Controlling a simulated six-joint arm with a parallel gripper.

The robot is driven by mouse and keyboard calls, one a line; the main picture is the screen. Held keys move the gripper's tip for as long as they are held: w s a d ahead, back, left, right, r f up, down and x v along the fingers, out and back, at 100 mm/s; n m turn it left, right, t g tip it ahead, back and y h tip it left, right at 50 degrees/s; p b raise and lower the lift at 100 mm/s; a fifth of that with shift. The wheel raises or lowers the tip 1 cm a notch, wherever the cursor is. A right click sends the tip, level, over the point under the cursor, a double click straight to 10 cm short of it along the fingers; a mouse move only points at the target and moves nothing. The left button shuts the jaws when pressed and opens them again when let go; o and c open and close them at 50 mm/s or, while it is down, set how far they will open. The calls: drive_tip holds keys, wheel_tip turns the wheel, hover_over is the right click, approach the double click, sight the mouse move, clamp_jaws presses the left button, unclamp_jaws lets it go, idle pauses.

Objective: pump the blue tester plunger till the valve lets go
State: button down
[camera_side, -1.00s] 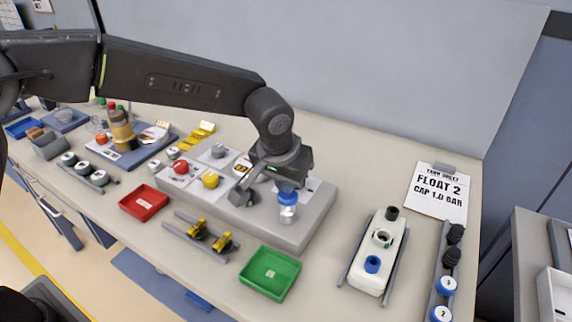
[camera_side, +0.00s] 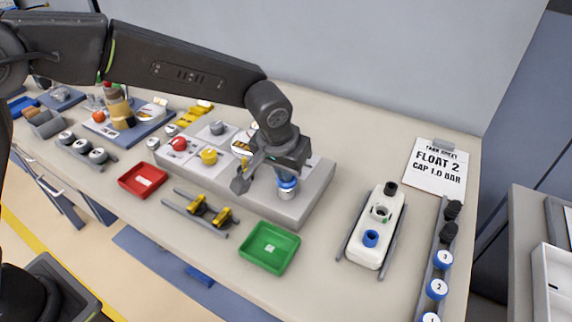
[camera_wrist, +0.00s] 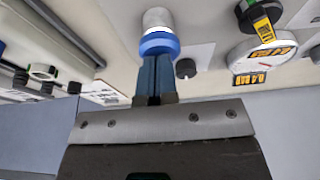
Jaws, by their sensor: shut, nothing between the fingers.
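The blue tester plunger (camera_side: 287,183) stands on the right part of the grey test block (camera_side: 318,185). Its blue cap sits low over a silver body in the side view. In the wrist view the cap (camera_wrist: 160,43) is right at my fingertips, with the pale cylinder beyond it. My gripper (camera_wrist: 154,62) is shut and empty, its tips against or very near the cap; exact contact is hard to tell. In the side view my gripper (camera_side: 287,172) is directly above the plunger.
On the block are a red knob (camera_side: 179,144) and a yellow knob (camera_side: 209,157). A green tray (camera_side: 270,247) and red tray (camera_side: 143,181) lie in front. A sheet (camera_side: 436,170) reads FLOAT 2, CAP 1.0 BAR.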

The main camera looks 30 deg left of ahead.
drive_tip(key=shift+r, duration=0.3)
drive_tip(key=w+v, duration=0.1)
drive_tip(key=v, duration=1.2)
drive_tip(key=shift+r, duration=0.3)
idle(0.5)
drive_tip(key=v, duration=0.2)
drive_tip(key=shift+w+a+r, duration=0.1)
drive_tip(key=shift+w+r, duration=0.1)
drive_tip(key=shift+r, duration=0.15)
drive_tip(key=x, duration=0.8)
drive_tip(key=s+x, duration=0.1)
drive_tip(key=x, duration=0.4)
drive_tip(key=shift+f, duration=0.6)
